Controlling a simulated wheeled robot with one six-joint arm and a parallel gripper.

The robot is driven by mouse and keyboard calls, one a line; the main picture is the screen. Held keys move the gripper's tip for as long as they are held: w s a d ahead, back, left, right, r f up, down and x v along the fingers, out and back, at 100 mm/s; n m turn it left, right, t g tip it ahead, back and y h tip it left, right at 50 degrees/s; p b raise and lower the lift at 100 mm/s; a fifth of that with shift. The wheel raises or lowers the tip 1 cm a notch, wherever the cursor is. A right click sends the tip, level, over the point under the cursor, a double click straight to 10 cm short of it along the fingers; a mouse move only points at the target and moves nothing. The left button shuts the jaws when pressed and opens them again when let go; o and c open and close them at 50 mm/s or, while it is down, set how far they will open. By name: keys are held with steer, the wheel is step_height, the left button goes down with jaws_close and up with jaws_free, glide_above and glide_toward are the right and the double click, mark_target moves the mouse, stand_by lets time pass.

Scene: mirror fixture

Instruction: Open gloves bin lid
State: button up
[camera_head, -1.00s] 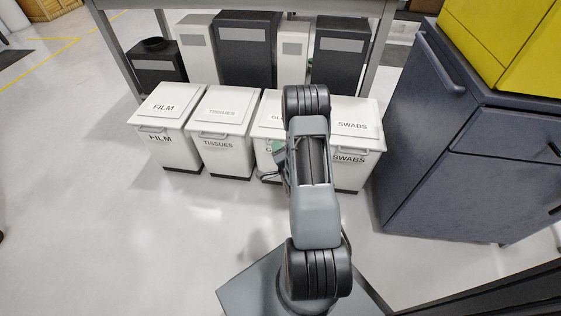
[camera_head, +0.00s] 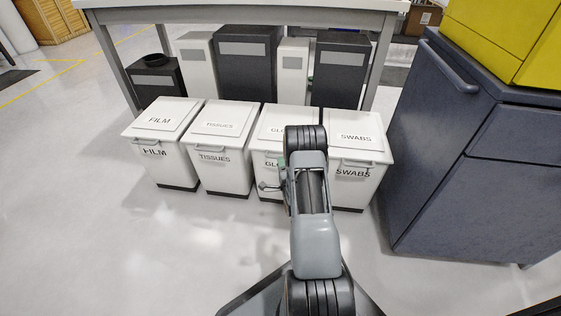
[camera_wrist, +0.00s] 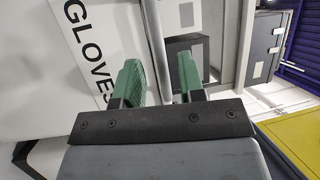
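The white gloves bin (camera_head: 268,166) stands in the row of bins between the tissues and swabs bins. Its flat lid (camera_head: 283,115) is down; my arm hides part of its right side and front. In the wrist view the bin's white face with black GLOVES lettering (camera_wrist: 88,45) fills the upper left, turned sideways. In the head view my gripper is mostly hidden behind my arm at the bin's front.
The film bin (camera_head: 160,165), tissues bin (camera_head: 222,170) and swabs bin (camera_head: 350,185) stand close beside it, lids down. Dark and white containers stand behind, under a white table (camera_head: 240,15). A dark blue cabinet (camera_head: 450,190) stands to the right. The floor at front left is clear.

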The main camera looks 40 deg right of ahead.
steer(key=shift+b+x, duration=0.4)
steer(key=shift+x, duration=1.35)
jaws_close()
